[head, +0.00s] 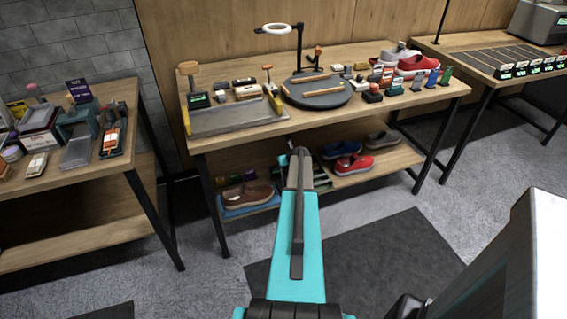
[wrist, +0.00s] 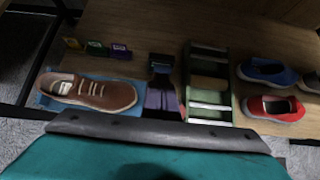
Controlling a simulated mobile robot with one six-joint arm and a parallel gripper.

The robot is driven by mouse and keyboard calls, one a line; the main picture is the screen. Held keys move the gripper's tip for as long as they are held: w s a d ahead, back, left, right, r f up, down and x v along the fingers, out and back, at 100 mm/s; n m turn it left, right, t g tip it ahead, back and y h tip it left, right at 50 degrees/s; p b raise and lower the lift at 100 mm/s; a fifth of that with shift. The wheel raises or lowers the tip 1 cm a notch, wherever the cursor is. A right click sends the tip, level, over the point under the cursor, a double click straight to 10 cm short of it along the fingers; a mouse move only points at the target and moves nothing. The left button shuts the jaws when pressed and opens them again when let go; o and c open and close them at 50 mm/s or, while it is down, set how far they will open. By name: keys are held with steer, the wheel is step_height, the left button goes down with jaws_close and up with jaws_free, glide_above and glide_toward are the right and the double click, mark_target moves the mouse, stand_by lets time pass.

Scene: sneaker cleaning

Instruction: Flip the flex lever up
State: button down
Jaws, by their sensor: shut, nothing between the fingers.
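My gripper (head: 300,156) reaches in at the front edge of the middle workbench, over its lower shelf. In the wrist view its narrow fingers (wrist: 162,97) look shut, with nothing visible between them. A green frame with pale crossbars (wrist: 222,92) stands on the shelf just right of the fingers; I see no contact. A small dark piece with a teal face (wrist: 165,62) shows just beyond the fingers. I cannot pick out the flex lever for certain. A brown shoe (wrist: 105,95) lies on a blue mat (wrist: 48,82) to the left.
A blue shoe (wrist: 268,72) and a red shoe (wrist: 275,108) are at the right of the shelf. Several small labelled blocks (wrist: 95,48) stand at the back left. The bench top (head: 420,97) above is crowded with tools. Black legs (head: 216,205) bound the shelf.

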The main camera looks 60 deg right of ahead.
steer(key=shift+v, duration=1.6)
steer(key=shift+a, duration=0.1)
steer(key=w+a+f+n+g+y, duration=0.15)
steer(key=a+f+n, duration=0.3)
steer(key=a, duration=0.65)
steer(key=w+a+f+n+y, duration=0.25)
steer(key=a+n, duration=0.25)
steer(key=a, duration=0.6)
steer(key=w+a+f+n+g+y, duration=0.1)
steer(key=w+a+f+n, duration=0.3)
steer(key=a, duration=0.6)
steer(key=s+a+f+n+g+y, duration=0.1)
steer(key=s+a+f+n, duration=0.1)
steer(key=a+n, duration=0.35)
steer(key=s+a+f+n+g, duration=0.1)
steer(key=s+a+f+n, duration=0.15)
steer(key=a, duration=0.65)
steer(key=s+a+f+n+g+y, duration=0.1)
steer(key=s+a+n, duration=0.15)
steer(key=a, duration=0.45)
steer(key=s+a+n+g+h, duration=0.1)
steer(key=s+a+n+g, duration=0.2)
steer(key=s+a+n, duration=0.6)
steer(key=s+a+n+g, duration=0.4)
steer(key=s+a+n, duration=0.5)
steer(key=s, duration=0.5)
steer(key=shift+f+n+h, duration=0.35)
steer(key=shift+n+h, duration=0.05)
steer(key=shift+n, duration=0.2)
